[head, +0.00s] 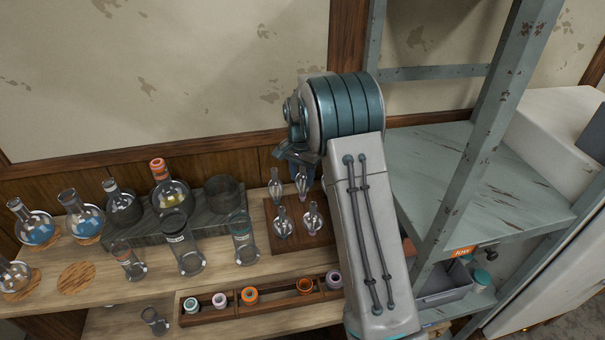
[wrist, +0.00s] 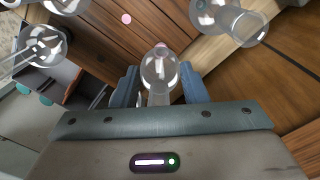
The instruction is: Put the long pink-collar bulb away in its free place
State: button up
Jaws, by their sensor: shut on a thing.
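My gripper (wrist: 160,88) is shut on the neck of a clear glass bulb (wrist: 160,68) in the wrist view, with a little pink showing at the bulb's far end. In the head view my gripper (head: 296,156) is partly hidden by my arm, and the bulb (head: 302,183) hangs below it over the dark wooden board (head: 262,240). A pink dot (wrist: 126,18) marks a bare spot of the board in the wrist view. I cannot tell whether the held bulb touches the board.
Other clear bulbs stand on the board, at its left (head: 276,188), front left (head: 283,222) and front right (head: 313,218). A rack (head: 225,311) of coloured collars lies in front. Flasks and glass cylinders (head: 243,240) stand left; a grey metal shelf post (head: 480,130) rises right.

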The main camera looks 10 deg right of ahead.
jog(key=shift+f, duration=0.2)
jog(key=shift+f+b, duration=0.25)
jog(key=shift+b, duration=0.05)
dwell(0.3)
jog(key=o, duration=0.9)
jog(key=shift+o, duration=0.2)
notch_tip(320, 180, up, 14)
jog(key=shift+w+a+f+b, duration=0.1)
jog(key=shift+b, duration=0.35)
